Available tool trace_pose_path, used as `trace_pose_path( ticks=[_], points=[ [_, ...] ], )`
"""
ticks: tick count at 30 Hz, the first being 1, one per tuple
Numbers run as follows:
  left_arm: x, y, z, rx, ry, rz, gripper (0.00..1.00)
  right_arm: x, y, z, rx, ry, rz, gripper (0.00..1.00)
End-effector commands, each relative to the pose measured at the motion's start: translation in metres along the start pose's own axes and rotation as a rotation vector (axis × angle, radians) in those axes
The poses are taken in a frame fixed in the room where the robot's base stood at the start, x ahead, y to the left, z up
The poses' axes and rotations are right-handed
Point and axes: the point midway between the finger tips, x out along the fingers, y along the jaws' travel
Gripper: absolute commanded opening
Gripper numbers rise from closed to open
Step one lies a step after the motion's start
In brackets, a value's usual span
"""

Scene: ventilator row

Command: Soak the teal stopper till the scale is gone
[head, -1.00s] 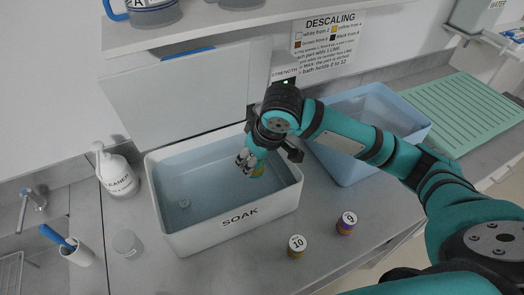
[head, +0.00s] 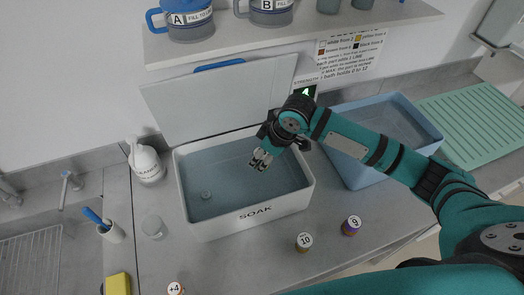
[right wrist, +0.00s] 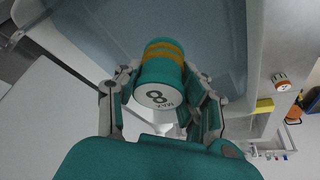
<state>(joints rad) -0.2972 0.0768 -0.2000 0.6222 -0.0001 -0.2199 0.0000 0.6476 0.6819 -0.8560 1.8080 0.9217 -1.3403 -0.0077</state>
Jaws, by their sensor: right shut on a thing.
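The teal stopper (right wrist: 160,72) has yellow bands around its far part and a white end marked 8 MAX, which faces the wrist camera. My right gripper (head: 261,161) is shut on it, with a finger on each side in the right wrist view (right wrist: 163,92). In the head view the gripper points down over the inside of the white SOAK bath (head: 212,232), and I cannot make out the stopper there. Whether the stopper touches the bath's liquid is unclear. A small pale round thing (head: 206,195) shows in the bath. My left gripper is not in view.
Jars marked 10 (head: 304,242), 9 (head: 351,226) and +4 (head: 175,289) stand in front. A blue tub (head: 350,177) is right of the bath, a cleaner bottle (head: 147,163) left. Jugs A (head: 190,27) and B (head: 268,13) stand on the shelf. A display (head: 307,93) glows green.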

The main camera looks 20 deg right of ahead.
Motion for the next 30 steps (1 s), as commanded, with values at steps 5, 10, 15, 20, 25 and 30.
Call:
trace_pose_path(
  ticks=[5, 10, 15, 20, 25, 30],
  points=[
    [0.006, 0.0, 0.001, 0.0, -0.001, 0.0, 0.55, 0.021, 0.0, 0.009, 0.001, -0.001, 0.0, 0.06],
    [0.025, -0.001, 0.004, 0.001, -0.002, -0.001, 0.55, 0.044, 0.0, 0.018, 0.001, 0.0, 0.001, 0.06],
    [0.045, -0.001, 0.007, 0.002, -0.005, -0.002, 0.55, 0.061, 0.0, 0.025, 0.0, 0.0, 0.002, 0.06],
    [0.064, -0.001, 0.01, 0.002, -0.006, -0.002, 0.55, 0.076, 0.0, 0.032, 0.0, 0.0, 0.002, 0.06],
    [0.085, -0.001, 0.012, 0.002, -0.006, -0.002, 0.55, 0.093, 0.0, 0.039, 0.0, 0.0, 0.002, 0.06],
    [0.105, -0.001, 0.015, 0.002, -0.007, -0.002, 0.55, 0.11, 0.0, 0.046, 0.0, -0.001, 0.002, 0.06]
  ],
)
